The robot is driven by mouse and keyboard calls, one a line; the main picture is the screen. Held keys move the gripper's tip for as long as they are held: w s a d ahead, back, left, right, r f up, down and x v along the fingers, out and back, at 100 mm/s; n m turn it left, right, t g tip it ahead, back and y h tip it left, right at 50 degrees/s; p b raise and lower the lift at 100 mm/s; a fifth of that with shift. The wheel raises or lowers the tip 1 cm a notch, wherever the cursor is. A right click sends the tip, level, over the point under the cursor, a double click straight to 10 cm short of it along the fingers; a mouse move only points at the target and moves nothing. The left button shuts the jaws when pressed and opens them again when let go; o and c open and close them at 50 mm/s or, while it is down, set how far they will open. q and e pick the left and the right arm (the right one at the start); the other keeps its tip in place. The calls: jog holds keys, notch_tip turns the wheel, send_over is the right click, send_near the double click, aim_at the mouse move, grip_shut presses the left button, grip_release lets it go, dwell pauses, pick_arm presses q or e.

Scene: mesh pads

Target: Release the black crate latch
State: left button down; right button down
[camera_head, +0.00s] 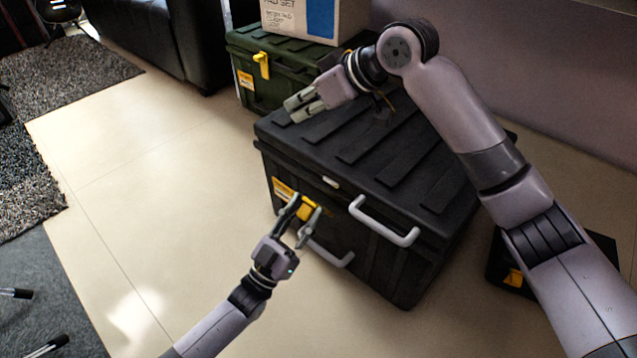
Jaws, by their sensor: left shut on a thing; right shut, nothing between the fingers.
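The black crate (380,150) stands on the floor in the middle, its ribbed lid down. Its yellow latch (307,208) is on the front face, left of a pale handle on the lid's edge. My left gripper (304,211) is at the front of the crate, shut on the yellow latch, with its fingers on either side and partly covering it. My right gripper (298,106) is shut and empty above the lid's far left corner. My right arm hides part of the lid's right side.
A green crate (285,75) with a yellow latch stands behind, a white and blue box (318,18) on top. A black sofa (150,40) is at the back left. A dark case (508,265) lies at the right.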

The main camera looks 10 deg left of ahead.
aim_at(308, 199)
jog(key=s+d+f+g+h, duration=0.35)
jog(key=d+f+g, duration=0.2)
jog(key=d, duration=0.25)
jog(key=shift+m, duration=0.3)
jog(key=x, duration=1)
jog(key=shift+w+f, duration=0.3)
jog(key=shift+f, duration=0.1)
pick_arm(q)
jog(key=shift+d, duration=0.1)
pick_arm(e)
jog(key=shift+s+a+f, duration=0.4)
jog(key=shift+s, duration=0.25)
pick_arm(q)
jog(key=c, duration=1.4)
grip_release()
pick_arm(e)
jog(key=shift+f, duration=0.1)
pick_arm(q)
jog(key=shift+o, duration=0.4)
pick_arm(e)
jog(key=shift+w, duration=0.1)
